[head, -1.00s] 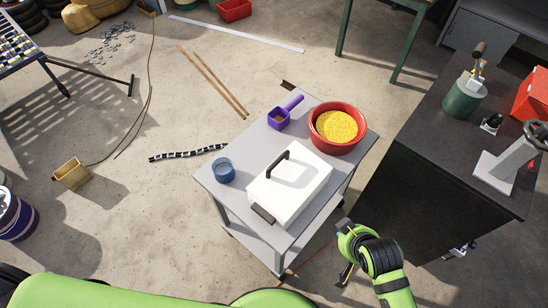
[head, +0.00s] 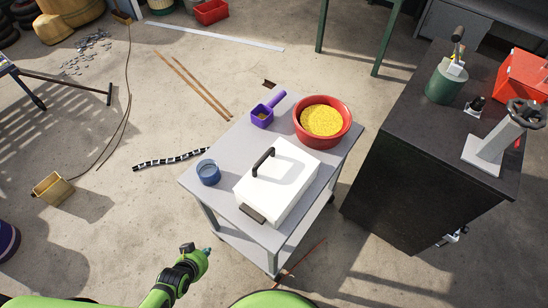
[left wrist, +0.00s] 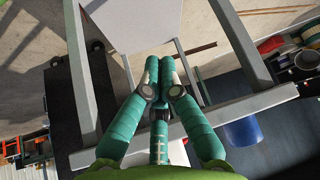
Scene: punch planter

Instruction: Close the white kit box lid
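The white kit box (head: 296,166) sits on the grey cart (head: 226,206). Its lid lies flat on top, with a black handle (head: 263,161) standing up from it. A brown latch or grip (head: 252,214) is on the near side. I see no gap under the lid from here. My left gripper (head: 207,252) is low in front of the cart, to the left of the box and apart from it. In the left wrist view my teal fingers (left wrist: 161,68) are together with nothing between them. My right gripper is out of view.
On the cart, a blue cup (head: 208,172) stands left of the box. A purple scoop (head: 263,115) and a red bowl (head: 346,134) of yellow grain are behind it. A dark cabinet (head: 400,190) stands to the right.

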